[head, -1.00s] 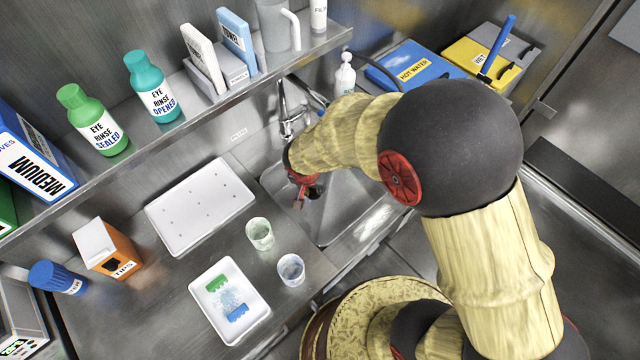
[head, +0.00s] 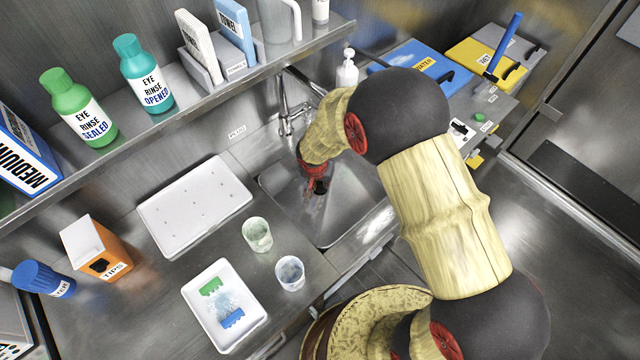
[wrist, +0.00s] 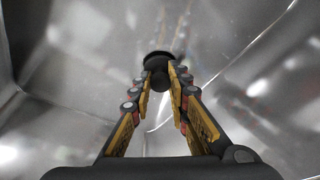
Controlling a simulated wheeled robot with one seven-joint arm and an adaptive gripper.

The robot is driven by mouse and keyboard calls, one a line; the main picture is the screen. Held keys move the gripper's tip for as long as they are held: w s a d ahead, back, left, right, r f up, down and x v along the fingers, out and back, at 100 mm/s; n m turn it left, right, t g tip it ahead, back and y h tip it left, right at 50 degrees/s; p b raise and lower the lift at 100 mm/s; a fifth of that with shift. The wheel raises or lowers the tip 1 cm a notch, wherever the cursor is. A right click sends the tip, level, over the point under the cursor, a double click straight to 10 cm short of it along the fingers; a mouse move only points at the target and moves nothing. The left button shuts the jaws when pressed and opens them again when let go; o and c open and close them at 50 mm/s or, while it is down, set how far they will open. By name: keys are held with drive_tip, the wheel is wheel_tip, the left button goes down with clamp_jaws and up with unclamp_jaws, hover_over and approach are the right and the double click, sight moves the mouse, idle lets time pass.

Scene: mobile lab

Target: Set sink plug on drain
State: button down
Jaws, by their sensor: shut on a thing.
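The steel sink (head: 352,212) is in the middle of the head view, below the faucet (head: 285,105). My gripper (head: 318,192) reaches down into the basin. In the wrist view its two yellow-and-black fingers (wrist: 160,75) are shut on the black sink plug (wrist: 157,56), which sits at the fingertips. Most of the plug is hidden behind my gripper in the head view. The drain cannot be made out in either view. I cannot tell whether the plug touches the basin floor.
A white perforated tray (head: 195,207) lies left of the sink. Two cups (head: 257,236) (head: 290,273) stand near its front left edge, with a small white tray (head: 250,325) beyond them. A shelf (head: 180,120) with bottles overhangs the back. A soap bottle (head: 347,72) stands behind the sink.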

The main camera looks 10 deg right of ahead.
drive_tip(key=shift+r, duration=0.15)
drive_tip(key=shift+f, duration=0.2)
drive_tip(key=c, duration=1.7)
unclamp_jaws()
drive_tip(key=shift+c, duration=0.2)
drive_tip(key=shift+o, duration=0.3)
drive_tip(key=shift+r, duration=0.1)
drive_tip(key=p+v, duration=0.4)
drive_tip(key=v, duration=0.8)
drive_tip(key=shift+r, duration=0.1)
